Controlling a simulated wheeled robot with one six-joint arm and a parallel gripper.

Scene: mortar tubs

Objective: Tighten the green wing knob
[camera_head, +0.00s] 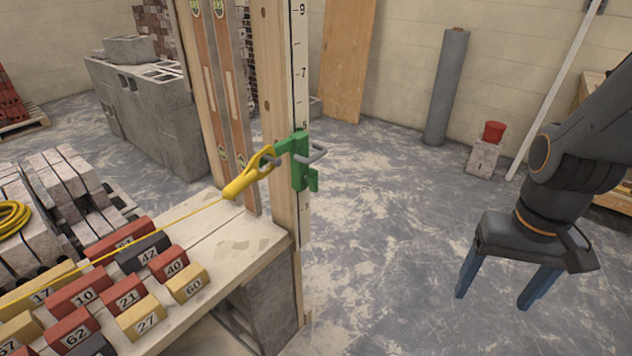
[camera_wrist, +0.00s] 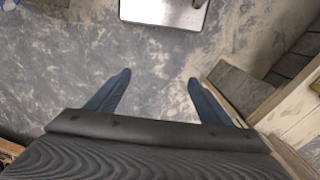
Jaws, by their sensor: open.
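A green clamp (camera_head: 299,160) sits on the upright wooden post with the numbered scale. A small green piece that looks like the wing knob (camera_head: 313,180) sticks out at its lower right; its exact turn is too small to tell. A grey bent rod shows at the clamp, and a yellow line holder (camera_head: 248,176) hooks onto its left side. My gripper (camera_head: 494,298) is right of the clamp and well apart from it, pointing down with its two blue fingers spread and empty. In the wrist view the gripper (camera_wrist: 158,78) is over bare floor; the clamp is not seen there.
A bench (camera_head: 235,244) with several numbered bricks (camera_head: 85,291) stands left of the post. A yellow line runs over it from the holder. Open floor (camera_head: 390,240) lies between post and gripper. A grey roll (camera_head: 447,88) and a red-topped block (camera_head: 485,155) stand behind.

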